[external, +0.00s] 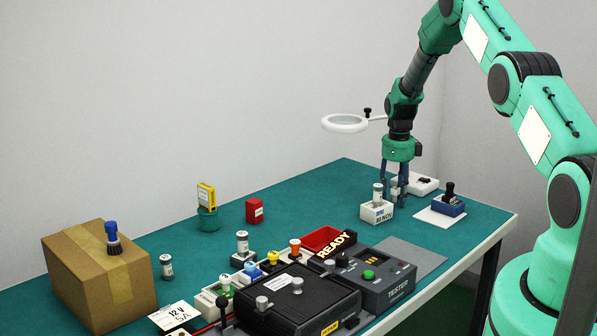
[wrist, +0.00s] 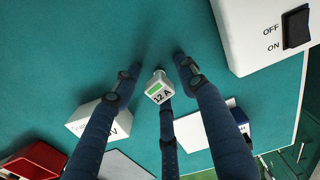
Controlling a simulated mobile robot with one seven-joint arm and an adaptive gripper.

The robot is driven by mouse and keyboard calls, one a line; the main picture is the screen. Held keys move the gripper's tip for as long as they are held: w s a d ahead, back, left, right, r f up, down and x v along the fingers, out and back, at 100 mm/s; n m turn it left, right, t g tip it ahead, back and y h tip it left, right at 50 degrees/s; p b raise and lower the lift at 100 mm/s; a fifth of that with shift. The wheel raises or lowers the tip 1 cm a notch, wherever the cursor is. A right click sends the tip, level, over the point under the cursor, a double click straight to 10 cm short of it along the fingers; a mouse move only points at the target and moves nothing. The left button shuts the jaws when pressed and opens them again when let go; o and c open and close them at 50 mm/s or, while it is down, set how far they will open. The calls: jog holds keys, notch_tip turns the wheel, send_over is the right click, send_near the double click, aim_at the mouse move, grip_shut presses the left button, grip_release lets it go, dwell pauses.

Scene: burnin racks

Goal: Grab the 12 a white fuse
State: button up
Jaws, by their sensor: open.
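The white 12 A fuse (wrist: 159,88), with a green patch and a "12 A" label, shows in the wrist view between the fingers of my gripper (wrist: 158,78). The fingers are spread around it, and gaps show between them and the fuse. In the external view my gripper (external: 395,192) points down low over the far right of the table. A white cylinder (external: 378,191) shows at its left, just above the "30 NOV" block; I cannot tell whether it is the same fuse. The fuse's foot is hidden.
The white "30 NOV" block (external: 376,212) is close in front of my gripper. A white switch box (external: 424,184) and a blue holder (external: 448,206) stand to the right. The red tray (external: 322,238) and tester (external: 377,280) are nearer the camera. A ring magnifier (external: 345,123) hangs left of my wrist.

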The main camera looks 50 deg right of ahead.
aim_at(396, 188)
jog(key=shift+c, duration=0.3)
grip_shut()
jog(key=shift+r, duration=0.15)
dwell(0.3)
jog(key=shift+r, duration=0.75)
notch_tip(396, 188, up, 2)
jog(key=s+a, duration=0.3)
jog(key=s, duration=0.1)
jog(key=s+a, duration=0.2)
jog(key=s, duration=0.3)
jog(key=s+a+r+b, duration=0.1)
jog(key=s+a, duration=0.2)
jog(key=s, duration=0.1)
jog(key=shift+s+a+r, duration=0.1)
jog(key=shift+s+a, duration=0.1)
jog(key=shift+a, duration=0.15)
